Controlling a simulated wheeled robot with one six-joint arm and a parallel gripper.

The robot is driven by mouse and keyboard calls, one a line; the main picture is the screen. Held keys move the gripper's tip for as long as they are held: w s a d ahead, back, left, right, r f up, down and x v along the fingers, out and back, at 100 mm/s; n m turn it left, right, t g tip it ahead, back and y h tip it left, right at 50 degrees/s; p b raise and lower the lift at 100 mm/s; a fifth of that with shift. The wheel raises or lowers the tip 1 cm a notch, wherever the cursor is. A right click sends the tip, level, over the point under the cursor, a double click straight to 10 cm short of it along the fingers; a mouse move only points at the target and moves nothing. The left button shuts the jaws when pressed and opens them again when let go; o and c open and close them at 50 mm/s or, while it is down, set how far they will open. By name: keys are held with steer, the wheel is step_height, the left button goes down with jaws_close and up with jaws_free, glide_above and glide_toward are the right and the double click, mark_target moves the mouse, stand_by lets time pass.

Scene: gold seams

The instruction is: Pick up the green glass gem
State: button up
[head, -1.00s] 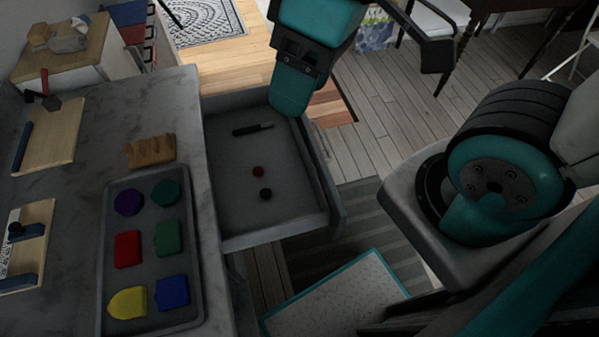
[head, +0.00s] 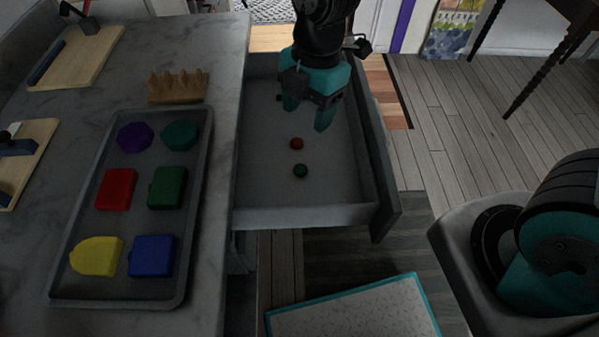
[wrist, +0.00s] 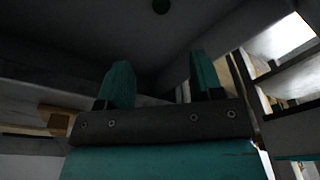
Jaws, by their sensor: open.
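The green glass gem (head: 300,171) is a small dark green round piece on the floor of the open drawer (head: 262,215), near the drawer's front half. A small red gem (head: 297,143) lies just beyond it. The green gem also shows at the top edge of the wrist view (wrist: 161,6). My gripper (head: 307,118) is open and empty, with teal fingers pointing down over the far part of the drawer. It is beyond both gems. In the wrist view both fingers (wrist: 160,80) are spread with nothing between them.
Left of the drawer, a marble counter (head: 225,60) holds a grey tray (head: 120,288) with several coloured blocks and a wooden rack (head: 178,87). The drawer's side walls and front panel (head: 385,170) stand around the gems. The drawer floor around them is clear.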

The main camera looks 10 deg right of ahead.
steer(key=b, duration=0.1)
glide_above(301, 167)
steer(key=f, duration=0.9)
steer(key=shift+w+d, duration=0.15)
steer(key=shift+w, duration=0.05)
steer(key=f+b, duration=0.1)
steer(key=f, duration=0.4)
steer(key=shift+s+f, duration=0.15)
steer(key=shift+s, duration=0.05)
steer(key=c, duration=1)
